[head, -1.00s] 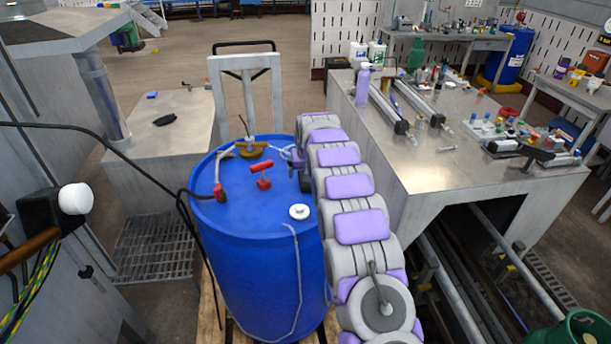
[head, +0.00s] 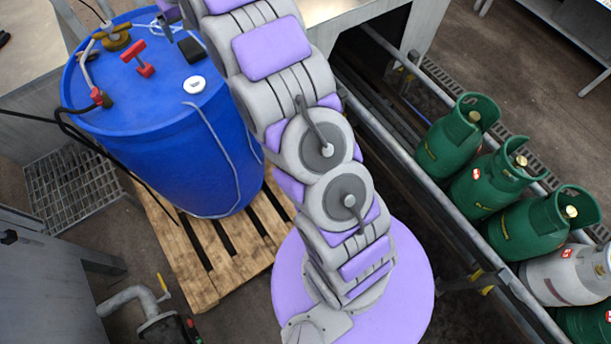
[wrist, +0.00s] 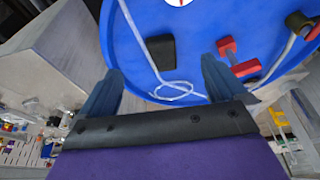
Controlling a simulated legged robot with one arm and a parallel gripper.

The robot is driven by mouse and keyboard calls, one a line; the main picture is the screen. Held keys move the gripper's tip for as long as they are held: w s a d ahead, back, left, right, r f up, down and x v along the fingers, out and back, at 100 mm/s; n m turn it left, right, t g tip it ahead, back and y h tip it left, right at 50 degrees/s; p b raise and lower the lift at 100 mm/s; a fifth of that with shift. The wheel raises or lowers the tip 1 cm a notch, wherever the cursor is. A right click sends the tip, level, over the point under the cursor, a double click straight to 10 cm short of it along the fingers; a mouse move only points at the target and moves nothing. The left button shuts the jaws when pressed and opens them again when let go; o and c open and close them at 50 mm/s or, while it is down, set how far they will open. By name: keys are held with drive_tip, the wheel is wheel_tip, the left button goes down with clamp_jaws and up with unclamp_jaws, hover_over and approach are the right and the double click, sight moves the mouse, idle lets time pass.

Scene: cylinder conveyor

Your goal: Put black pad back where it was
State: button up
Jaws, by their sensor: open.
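The black pad (wrist: 161,51) lies on the blue top of the drum (wrist: 190,25) in the wrist view, near the rim. In the head view the pad (head: 192,49) shows on the drum (head: 165,150) beside my arm. My gripper (wrist: 160,66) is open over the drum's edge. Its two fingers are spread, with the pad seen beyond and between them. It holds nothing. A gap between fingers and pad seems to show, but its depth is hard to judge.
A red T-handle (head: 139,60), a white cap (head: 194,85) and a brass fitting (head: 115,38) stand on the drum. A pale cord (wrist: 150,60) runs close to the pad. The drum stands on a wooden pallet (head: 215,255). Green gas cylinders (head: 460,135) line the conveyor at right.

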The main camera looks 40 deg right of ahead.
drive_tip(key=s+r+g, duration=0.1)
drive_tip(key=s+r, duration=0.2)
drive_tip(key=s, duration=1)
drive_tip(key=s+r+g, duration=0.2)
drive_tip(key=s+r, duration=0.1)
drive_tip(key=s, duration=1.1)
drive_tip(key=s+f+g, duration=0.1)
drive_tip(key=s+f, duration=0.1)
drive_tip(key=s, duration=1.1)
drive_tip(key=s+f+g, duration=0.1)
drive_tip(key=s+f, duration=0.1)
drive_tip(key=s, duration=1.2)
drive_tip(key=shift+s+d, duration=0.15)
drive_tip(key=shift+s, duration=0.05)
drive_tip(key=shift+f, duration=0.1)
drive_tip(key=shift+f+b, duration=0.85)
drive_tip(key=shift+b, duration=0.05)
